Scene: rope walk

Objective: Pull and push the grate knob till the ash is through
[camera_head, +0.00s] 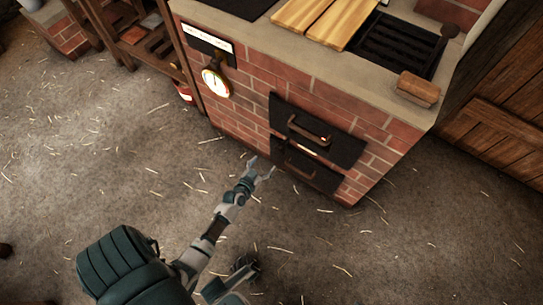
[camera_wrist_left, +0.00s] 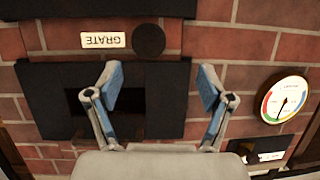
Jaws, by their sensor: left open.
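The grate knob (camera_wrist_left: 149,40) is a dark round knob beside a white GRATE label (camera_wrist_left: 103,40), which appears upside down in the left wrist view. It sits on the brick front of the stove, between two dark metal panels. In the head view I cannot clearly make out the knob. My left gripper (camera_head: 262,171) is open and empty in front of the stove's lower front. In the left wrist view its two fingers (camera_wrist_left: 159,92) are spread apart, with the knob beyond and between them, apart from both. No ash shows.
The brick stove (camera_head: 240,92) has an upper door (camera_head: 340,146) with a handle and a lower door (camera_head: 318,178). A round gauge (camera_head: 215,82) is on its front. A wooden-backed brush or block (camera_head: 417,89) lies on top. The straw-strewn floor (camera_head: 110,190) is open.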

